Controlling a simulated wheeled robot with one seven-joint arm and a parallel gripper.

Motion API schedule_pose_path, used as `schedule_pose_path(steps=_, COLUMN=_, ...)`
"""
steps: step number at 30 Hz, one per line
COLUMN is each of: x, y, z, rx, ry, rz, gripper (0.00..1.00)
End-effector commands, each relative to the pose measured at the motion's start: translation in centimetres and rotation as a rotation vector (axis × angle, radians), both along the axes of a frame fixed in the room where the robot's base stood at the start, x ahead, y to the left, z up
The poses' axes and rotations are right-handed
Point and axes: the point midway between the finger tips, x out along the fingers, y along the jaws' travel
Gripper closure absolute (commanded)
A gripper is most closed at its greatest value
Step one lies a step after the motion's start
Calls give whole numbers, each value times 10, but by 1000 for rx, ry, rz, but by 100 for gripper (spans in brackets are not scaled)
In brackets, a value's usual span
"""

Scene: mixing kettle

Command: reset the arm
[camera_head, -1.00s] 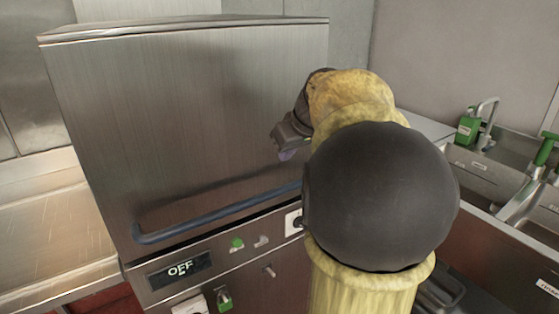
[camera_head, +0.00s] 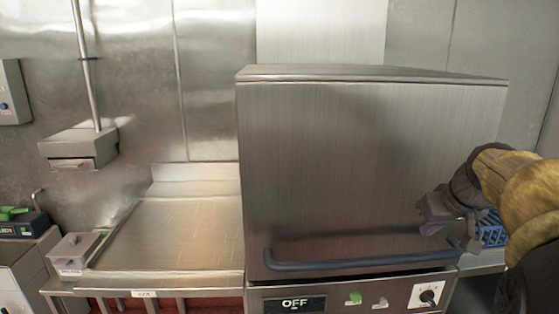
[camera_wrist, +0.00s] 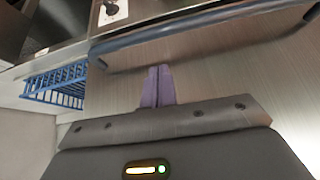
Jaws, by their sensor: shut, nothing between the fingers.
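My gripper (camera_head: 440,228) is at the right of the head view, in front of the right part of a large steel box-shaped machine (camera_head: 340,170). In the wrist view its purple fingers (camera_wrist: 157,86) are together with nothing between them. The machine's blue bar handle (camera_head: 350,264) runs along the lower front, and it also crosses the top of the wrist view (camera_wrist: 200,32). The fingertips look close to the handle, but I cannot tell whether they touch it. Below the handle is a panel with a display (camera_head: 294,304) reading OFF. My arm hides the machine's right edge in part.
A blue wire rack (camera_wrist: 58,84) stands beside the machine, partly behind my gripper in the head view (camera_head: 491,230). A steel counter (camera_head: 175,235) extends left of the machine. A clear-sided container (camera_head: 73,254) stands further left. The counter's middle is bare.

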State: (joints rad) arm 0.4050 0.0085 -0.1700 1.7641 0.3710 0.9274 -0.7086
Motion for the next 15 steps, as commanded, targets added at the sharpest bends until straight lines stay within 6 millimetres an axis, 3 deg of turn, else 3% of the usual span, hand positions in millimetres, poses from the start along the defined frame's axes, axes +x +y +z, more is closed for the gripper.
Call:
schedule_pose_path(steps=5, x=-7, y=57, z=-76, rx=28, ry=115, rz=-16, gripper=100)
schedule_pose_path(steps=9, x=-27, y=102, z=-133, rx=25, ry=194, rz=-24, gripper=100)
schedule_pose_path(steps=15, x=-64, y=149, z=-189, rx=8, ry=264, rz=-12, gripper=100)
